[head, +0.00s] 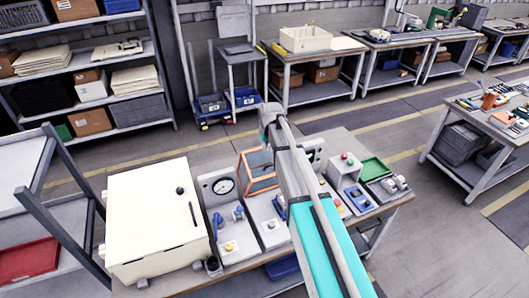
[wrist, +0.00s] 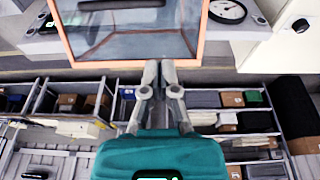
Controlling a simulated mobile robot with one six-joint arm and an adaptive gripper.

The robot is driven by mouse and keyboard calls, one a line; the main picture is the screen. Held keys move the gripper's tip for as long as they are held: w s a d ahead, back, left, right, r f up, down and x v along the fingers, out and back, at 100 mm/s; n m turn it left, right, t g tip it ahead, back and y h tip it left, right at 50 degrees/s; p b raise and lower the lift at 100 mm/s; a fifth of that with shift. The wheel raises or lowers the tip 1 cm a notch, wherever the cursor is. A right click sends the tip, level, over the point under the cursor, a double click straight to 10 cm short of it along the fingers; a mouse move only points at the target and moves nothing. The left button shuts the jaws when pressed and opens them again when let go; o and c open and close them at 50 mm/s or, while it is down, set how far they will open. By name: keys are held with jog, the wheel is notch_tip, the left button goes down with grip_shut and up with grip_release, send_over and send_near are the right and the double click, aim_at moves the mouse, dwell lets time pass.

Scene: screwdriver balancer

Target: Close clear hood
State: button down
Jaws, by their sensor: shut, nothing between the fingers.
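The clear hood (head: 258,168) has an orange frame and stands on the bench left of my arm in the head view. My arm hides part of it. In the wrist view the hood (wrist: 135,38) fills the upper middle, with a dark bar along its top. Its exact opening angle is hard to tell. My gripper (wrist: 159,68) is shut and empty, its fingertips just below the hood's near orange edge in the picture. I cannot tell whether they touch it. The head view does not show the fingers clearly.
The bench (head: 265,262) also holds a white cabinet (head: 155,220), a dial gauge (head: 223,186), switch boxes and a green tray (head: 375,167). The gauge (wrist: 228,10) is right of the hood in the wrist view. Shelving (head: 85,60) stands behind at left.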

jog(key=shift+w+a+r+p, duration=0.25)
jog(key=shift+w+r, duration=0.3)
jog(key=shift+w+a+r+p, duration=0.25)
jog(key=shift+w+r, duration=0.25)
jog(key=shift+f, duration=0.2)
jog(key=b, duration=1)
send_near(260, 159)
jog(key=x, duration=0.5)
jog(key=shift+w, duration=0.1)
jog(key=shift+s+d+f+b, duration=0.25)
jog(key=shift+s, duration=0.3)
jog(key=shift+s+d+f+b, duration=0.2)
jog(key=shift+s+f+b, duration=0.1)
jog(key=shift+s, duration=0.25)
jog(key=shift+s+d+f+b, duration=0.15)
jog(key=shift+s+d+b, duration=0.1)
jog(key=shift+s, duration=0.3)
jog(key=shift+s, duration=0.1)
